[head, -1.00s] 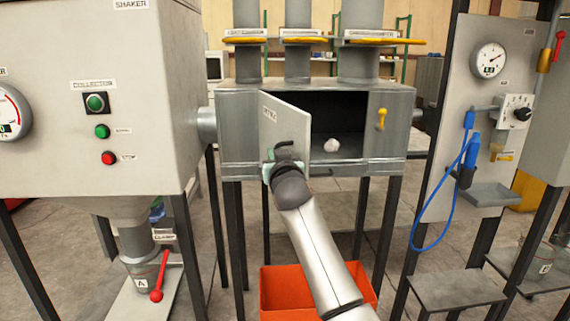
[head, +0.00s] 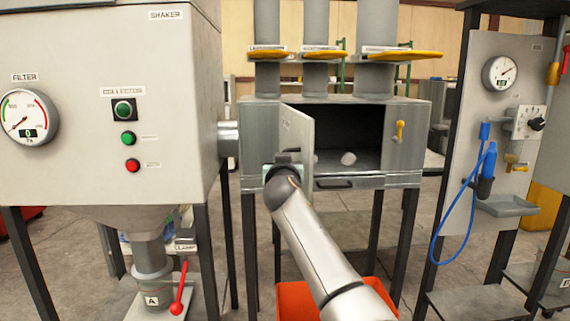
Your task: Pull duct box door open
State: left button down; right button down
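The duct box (head: 262,135) is a grey metal box on dark legs in the middle of the head view. Its door (head: 299,132) is a pale panel hinged on the left. It stands swung out toward me, and the dark inside shows with a small whitish lump (head: 348,158) on its floor. My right gripper (head: 284,163) is at the door's lower part. My own wrist hides most of its fingers and the door handle, so I cannot tell if it grips the handle. My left gripper is not in view.
A yellow latch (head: 399,131) is on the box front, right of the opening. Pipes with yellow levers (head: 405,56) rise above. The shaker cabinet (head: 170,70) stands close on the left, a gauge panel (head: 508,120) on the right. An orange bin (head: 296,300) is below.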

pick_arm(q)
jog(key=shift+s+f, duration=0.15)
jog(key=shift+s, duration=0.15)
pick_arm(e)
jog(key=c, duration=1.2)
grip_release()
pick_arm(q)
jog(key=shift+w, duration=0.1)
pick_arm(e)
jog(key=shift+o, duration=0.2)
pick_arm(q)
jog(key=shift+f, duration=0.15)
pick_arm(e)
jog(key=shift+s, duration=0.1)
